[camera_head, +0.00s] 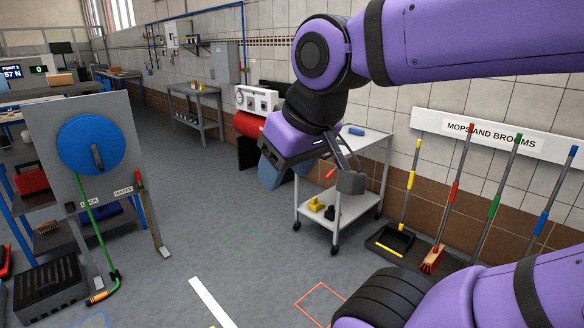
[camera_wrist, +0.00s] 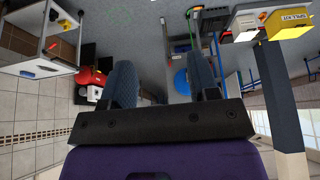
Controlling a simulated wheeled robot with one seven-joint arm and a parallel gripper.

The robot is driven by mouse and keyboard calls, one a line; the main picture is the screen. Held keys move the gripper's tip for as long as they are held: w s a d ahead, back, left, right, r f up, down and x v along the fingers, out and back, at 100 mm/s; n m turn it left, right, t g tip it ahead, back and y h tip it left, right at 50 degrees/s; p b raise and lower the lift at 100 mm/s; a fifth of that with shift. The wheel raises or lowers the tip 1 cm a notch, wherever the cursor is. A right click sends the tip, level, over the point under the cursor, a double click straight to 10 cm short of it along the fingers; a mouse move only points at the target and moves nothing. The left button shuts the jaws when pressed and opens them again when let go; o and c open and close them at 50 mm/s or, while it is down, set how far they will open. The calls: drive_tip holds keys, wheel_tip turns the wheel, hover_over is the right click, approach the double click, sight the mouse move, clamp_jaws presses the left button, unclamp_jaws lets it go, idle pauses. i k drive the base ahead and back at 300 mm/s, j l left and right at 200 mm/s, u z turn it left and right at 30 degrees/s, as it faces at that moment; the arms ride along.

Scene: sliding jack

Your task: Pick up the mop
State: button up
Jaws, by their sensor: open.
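Several long-handled tools stand in a row against the tiled wall under a "MOPS AND BROOMS" sign (camera_head: 497,134), at the right in the head view. One has a yellow-banded handle (camera_head: 410,180). Another is a red-banded broom (camera_head: 433,258) with bristles. A green-banded handle (camera_head: 494,206) and a blue-banded handle (camera_head: 541,222) stand further right. Their lower ends are hidden by my arm, so I cannot tell which is the mop. My gripper (camera_wrist: 164,80) is open and empty, its two grey-blue fingers apart. It is left of the tools and well away from them.
A panel with a blue disc (camera_head: 78,146) and a green hose stands at the left. A black grated box (camera_head: 48,290) is on the floor. The middle floor is clear, with painted marks.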

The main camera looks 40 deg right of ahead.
sight(543, 218)
drive_tip(key=z, duration=3)
drive_tip(key=i+j+u, duration=0.2)
drive_tip(key=i+u, duration=0.2)
drive_tip(key=i+j+u, duration=0.15)
drive_tip(key=i, duration=0.7)
drive_tip(key=i+z, duration=0.35)
drive_tip(key=i+j+z, duration=0.15)
drive_tip(key=i+z, duration=0.2)
drive_tip(key=i+j+z, duration=0.45)
drive_tip(key=i, duration=0.3)
